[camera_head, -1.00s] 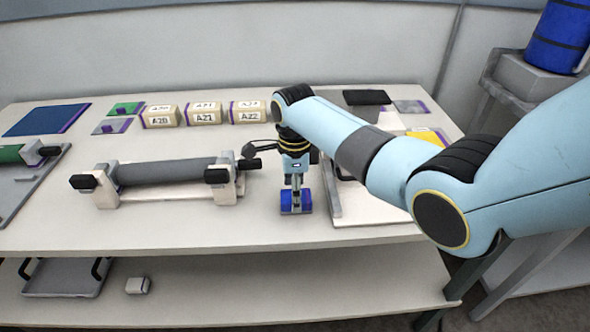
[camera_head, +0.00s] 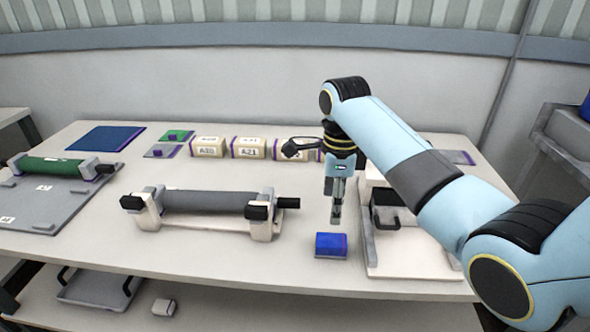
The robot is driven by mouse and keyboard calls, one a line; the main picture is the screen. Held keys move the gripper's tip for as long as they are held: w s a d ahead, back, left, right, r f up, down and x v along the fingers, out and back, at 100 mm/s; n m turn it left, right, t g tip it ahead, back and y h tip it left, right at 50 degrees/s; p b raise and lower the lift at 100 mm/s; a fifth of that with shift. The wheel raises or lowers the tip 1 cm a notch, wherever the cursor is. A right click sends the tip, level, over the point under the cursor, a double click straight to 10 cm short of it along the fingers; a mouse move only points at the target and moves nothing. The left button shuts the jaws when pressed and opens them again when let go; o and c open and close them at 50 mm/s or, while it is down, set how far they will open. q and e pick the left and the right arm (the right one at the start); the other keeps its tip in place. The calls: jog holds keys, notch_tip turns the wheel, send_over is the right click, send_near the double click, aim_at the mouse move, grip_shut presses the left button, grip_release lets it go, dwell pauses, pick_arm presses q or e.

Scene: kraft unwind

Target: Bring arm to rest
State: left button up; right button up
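My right arm comes in from the right side. Its gripper (camera_head: 337,213) points down over the front middle of the table, with the fingers close above a small blue block (camera_head: 331,246). The block rests on the table top, and a small gap shows between it and the fingertips. The fingers look narrow from this side, so their opening cannot be made out. Nothing is seen held in them. My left arm and gripper are not in view.
A grey roller on a white stand (camera_head: 210,203) is left of my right gripper. A white board with a black-handled box (camera_head: 395,215) is close on its right. Labelled cartons (camera_head: 248,148) stand behind. A green roller (camera_head: 55,165) lies on a grey tray at left.

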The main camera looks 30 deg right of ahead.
jog(key=s+a+f+n+t, duration=0.1)
jog(key=s+f+n+t, duration=0.1)
jog(key=s+n, duration=1.15)
jog(key=s+a+r+n+t, duration=0.1)
jog(key=s+r+n, duration=0.2)
jog(key=s+n, duration=0.3)
jog(key=s+a+r+n+t, duration=0.1)
jog(key=s+r+n, duration=0.3)
jog(key=s+n, duration=0.25)
notch_tip(320, 180, down, 37)
jog(key=s+d+m+g+h+b, duration=0.1)
jog(key=s+d+g+b, duration=0.15)
jog(key=b, duration=0.65)
jog(key=s+f+b, duration=0.6)
jog(key=s+f, duration=1.2)
jog(key=f, duration=0.3)
jog(key=shift+s+d, duration=0.15)
jog(key=shift+d, duration=0.3)
